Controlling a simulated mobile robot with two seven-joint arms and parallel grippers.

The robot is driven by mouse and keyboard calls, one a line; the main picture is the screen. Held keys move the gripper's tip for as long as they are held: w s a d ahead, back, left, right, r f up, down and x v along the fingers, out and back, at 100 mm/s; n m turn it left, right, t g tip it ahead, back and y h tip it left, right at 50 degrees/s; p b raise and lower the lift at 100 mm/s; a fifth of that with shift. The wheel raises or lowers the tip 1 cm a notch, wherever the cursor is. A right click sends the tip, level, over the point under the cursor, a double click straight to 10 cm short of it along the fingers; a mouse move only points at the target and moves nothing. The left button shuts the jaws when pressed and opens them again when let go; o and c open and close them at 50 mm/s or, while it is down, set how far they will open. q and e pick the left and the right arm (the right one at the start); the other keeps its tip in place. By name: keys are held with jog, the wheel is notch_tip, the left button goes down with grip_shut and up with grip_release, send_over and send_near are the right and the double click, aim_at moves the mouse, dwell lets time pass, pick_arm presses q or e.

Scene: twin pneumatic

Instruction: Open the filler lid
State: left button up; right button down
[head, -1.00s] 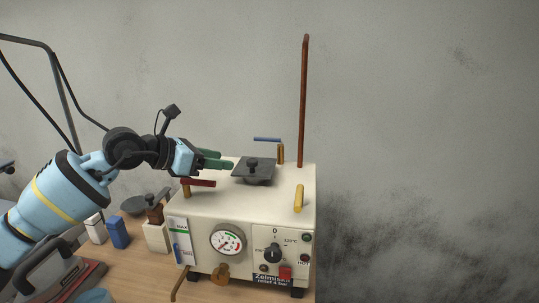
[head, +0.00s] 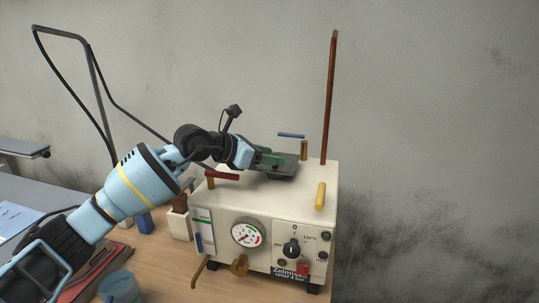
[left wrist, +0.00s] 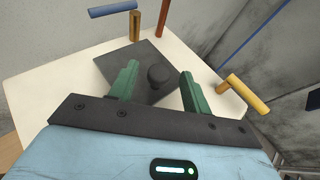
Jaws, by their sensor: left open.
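The filler lid is a dark grey square plate (head: 284,172) on top of the cream boiler (head: 265,198). In the left wrist view the lid (left wrist: 121,69) carries a round black knob (left wrist: 158,76). My left gripper (head: 275,160) is over the lid in the head view and hides its knob. In the left wrist view my left gripper (left wrist: 157,84) is open, with one green finger on each side of the knob. I cannot tell whether the fingers touch it. My right gripper is not in view.
On the boiler top stand a red-handled valve (head: 222,176), a blue-handled valve (head: 303,146), a yellow handle (head: 320,196) and a tall brown pipe (head: 329,100). The front has a gauge (head: 247,234) and a black dial (head: 291,249). A wooden table (head: 170,262) lies below.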

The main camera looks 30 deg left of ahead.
pick_arm(q)
jog(key=shift+w+d+f, duration=0.2)
jog(key=shift+w+d, duration=0.05)
jog(key=shift+w, duration=0.1)
jog(key=shift+c, duration=0.2)
grip_shut()
jog(key=shift+w+r, duration=0.1)
